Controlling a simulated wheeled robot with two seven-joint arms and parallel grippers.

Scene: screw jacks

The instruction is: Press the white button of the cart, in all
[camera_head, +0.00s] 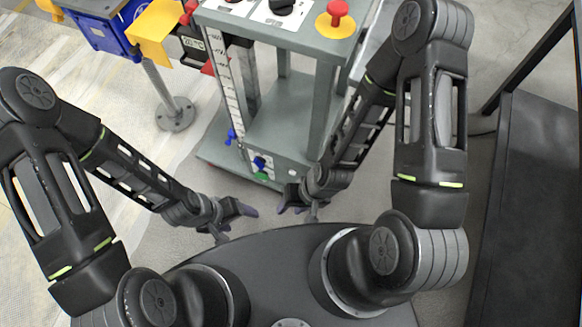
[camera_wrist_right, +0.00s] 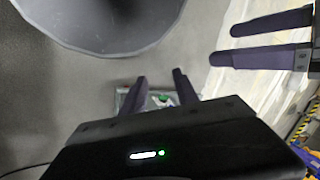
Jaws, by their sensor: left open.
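The grey-green cart (camera_head: 290,110) stands in front of me in the head view. Low on its front are a blue control (camera_head: 259,162) and a green one (camera_head: 262,176) with small white patches around them. Which patch is the white button is too small to tell. My left gripper (camera_head: 238,226) is open and empty, in front of the cart and apart from it. My right gripper (camera_head: 297,214) is open and empty, just in front of the cart's low front edge. In the right wrist view its fingers (camera_wrist_right: 159,75) frame part of the cart (camera_wrist_right: 158,101), with green and white spots.
A red mushroom button (camera_head: 337,12) on a yellow base and a black knob sit on the cart's top. A scale with a blue slider (camera_head: 231,135) runs down its front. A blue bin (camera_head: 100,30) stands at left, a dark table (camera_head: 530,190) at right.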

